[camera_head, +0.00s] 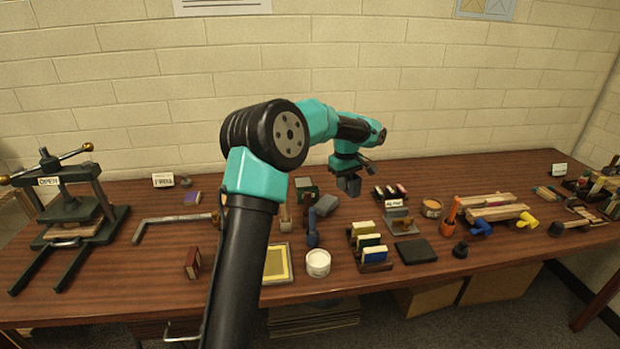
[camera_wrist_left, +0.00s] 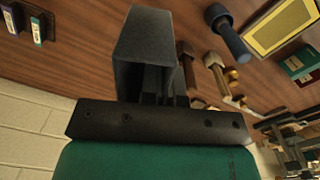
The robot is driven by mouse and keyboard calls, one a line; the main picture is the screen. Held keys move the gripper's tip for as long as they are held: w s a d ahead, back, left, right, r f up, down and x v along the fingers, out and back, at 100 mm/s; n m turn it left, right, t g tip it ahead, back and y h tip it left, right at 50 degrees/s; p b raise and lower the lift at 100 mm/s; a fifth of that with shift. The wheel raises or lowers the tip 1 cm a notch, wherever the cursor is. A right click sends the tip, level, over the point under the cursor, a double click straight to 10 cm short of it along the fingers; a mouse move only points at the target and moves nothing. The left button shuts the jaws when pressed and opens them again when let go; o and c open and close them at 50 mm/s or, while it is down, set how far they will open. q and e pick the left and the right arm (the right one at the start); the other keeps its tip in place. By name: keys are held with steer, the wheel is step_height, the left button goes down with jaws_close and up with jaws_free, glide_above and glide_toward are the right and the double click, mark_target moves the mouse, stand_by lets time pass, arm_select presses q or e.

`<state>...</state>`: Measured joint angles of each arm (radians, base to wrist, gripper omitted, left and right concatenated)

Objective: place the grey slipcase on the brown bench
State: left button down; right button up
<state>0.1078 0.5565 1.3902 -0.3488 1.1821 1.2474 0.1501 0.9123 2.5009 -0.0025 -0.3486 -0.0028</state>
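A dark grey, hollow, box-like slipcase (camera_wrist_left: 145,38) fills the middle of the left wrist view. My left gripper (camera_wrist_left: 162,88) is shut on it, with the finger ends partly hidden by it. In the head view the slipcase (camera_head: 348,186) hangs below the left wrist, small and dark, apparently above the bench with a gap I cannot measure. The brown bench (camera_head: 450,282) runs the width of the head view; it also shows in the left wrist view (camera_wrist_left: 85,25). My right gripper is in neither view.
A press (camera_head: 65,215) is far left. Bare bench shows at front right.

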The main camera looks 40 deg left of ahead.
arm_select(q)
steer(key=s+d+r+m, duration=0.1)
steer(key=s+d+m, duration=0.2)
steer(key=d, duration=0.4)
steer(key=s+d+r+m, duration=0.2)
steer(key=s+d+m, duration=0.1)
steer(key=d+m, duration=0.3)
steer(key=s+d+r+m, duration=0.1)
steer(key=s+d+m, duration=0.2)
steer(key=d, duration=0.6)
steer(key=shift+d+r+m, duration=0.35)
steer(key=shift+m, duration=0.65)
